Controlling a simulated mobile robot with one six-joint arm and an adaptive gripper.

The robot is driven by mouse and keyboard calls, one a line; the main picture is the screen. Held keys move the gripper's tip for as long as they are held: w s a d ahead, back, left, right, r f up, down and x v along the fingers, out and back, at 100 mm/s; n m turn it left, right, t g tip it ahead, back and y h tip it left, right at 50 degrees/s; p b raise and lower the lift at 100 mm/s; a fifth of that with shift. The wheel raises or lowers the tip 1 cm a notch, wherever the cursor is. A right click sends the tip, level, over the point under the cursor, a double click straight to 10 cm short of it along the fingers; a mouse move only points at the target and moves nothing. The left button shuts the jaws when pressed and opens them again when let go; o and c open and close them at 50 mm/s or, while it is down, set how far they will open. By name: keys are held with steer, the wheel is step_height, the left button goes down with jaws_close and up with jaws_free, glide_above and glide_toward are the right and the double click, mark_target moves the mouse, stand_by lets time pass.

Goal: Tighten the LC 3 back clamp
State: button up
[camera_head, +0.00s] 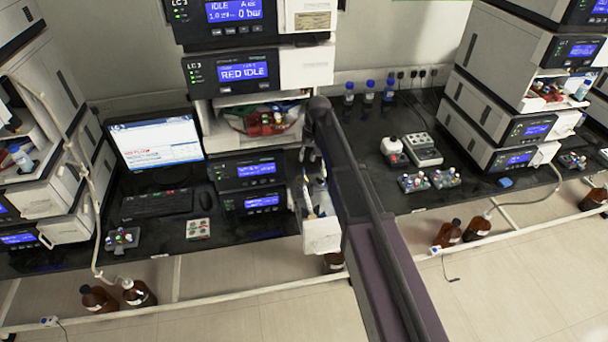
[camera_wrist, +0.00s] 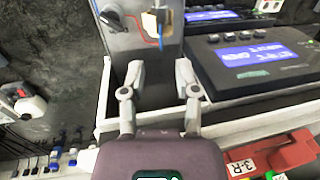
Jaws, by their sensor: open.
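The LC 3 stack stands in the middle of the head view, with an LC 3 module (camera_head: 235,72) reading RED IDLE. In the wrist view, my gripper (camera_wrist: 160,72) is open, and its two fingers point at a grey panel (camera_wrist: 122,45). Nothing shows held between the fingers. I cannot tell which fitting is the back clamp. In the head view, my arm hides most of the gripper and the right side of the stack.
A dark module with a blue display (camera_wrist: 250,58) stands close right of the gripper. A red block marked 3-R (camera_wrist: 270,157) lies lower right. A white tray (camera_head: 321,238) sticks out at the stack's front. A monitor (camera_head: 155,142) stands left; blue-capped bottles (camera_head: 369,93) stand behind my arm.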

mark_target(304, 170)
steer(key=shift+s+a+f+b, duration=0.1)
steer(key=shift+a+f+b, duration=0.1)
steer(key=shift+f+b, duration=0.8)
steer(key=shift+s+a+f+b, duration=0.1)
steer(key=shift+a+f+b, duration=0.1)
steer(key=shift+f+b, duration=0.85)
steer(key=shift+a+f+b, duration=0.2)
steer(key=shift+f+b, duration=0.65)
steer(key=shift+f, duration=0.25)
jaws_close()
